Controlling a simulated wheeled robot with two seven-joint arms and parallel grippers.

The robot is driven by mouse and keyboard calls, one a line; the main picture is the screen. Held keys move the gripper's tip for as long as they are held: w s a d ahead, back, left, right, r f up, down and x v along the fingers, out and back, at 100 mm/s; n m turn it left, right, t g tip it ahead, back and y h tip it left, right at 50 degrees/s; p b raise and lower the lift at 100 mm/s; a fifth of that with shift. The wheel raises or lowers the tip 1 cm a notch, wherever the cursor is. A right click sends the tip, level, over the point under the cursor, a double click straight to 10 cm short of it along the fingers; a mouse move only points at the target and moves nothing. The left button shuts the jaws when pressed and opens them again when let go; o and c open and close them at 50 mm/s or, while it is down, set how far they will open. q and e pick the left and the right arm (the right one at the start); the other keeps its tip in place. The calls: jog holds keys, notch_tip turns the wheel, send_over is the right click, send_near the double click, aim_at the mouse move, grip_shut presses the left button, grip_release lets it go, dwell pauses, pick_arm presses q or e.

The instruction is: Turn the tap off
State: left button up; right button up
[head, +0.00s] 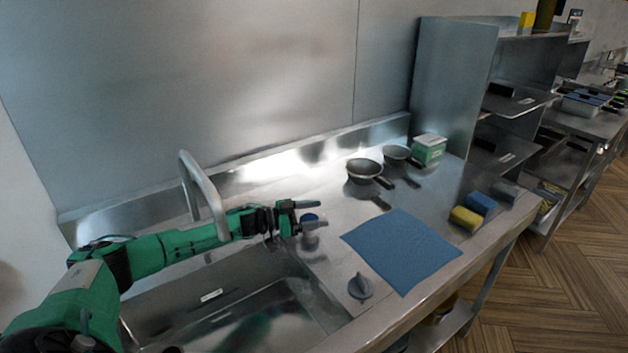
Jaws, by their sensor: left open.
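The tap (203,193) is a grey curved spout that rises behind the sink and arches over it. The sink (290,270) is a steel basin at the lower left. A grey round knob with a raised grip (360,286) sits on the counter right of the sink, near the front edge. My left arm reaches in from the left across the sink, passing by the spout. No water stream is clearly visible. My right gripper is not in view.
A blue cloth (402,249) lies flat on the counter. Two dark pans (364,170) and a green-and-white box (429,149) stand at the back. Yellow (465,218) and blue (481,203) sponges lie at the right edge. Steel shelving (455,85) stands behind.

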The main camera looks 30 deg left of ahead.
aim_at(314, 218)
pick_arm(q)
notch_tip(314, 218, up, 18)
jog(key=shift+f+b, duration=0.2)
jog(key=shift+b, duration=0.2)
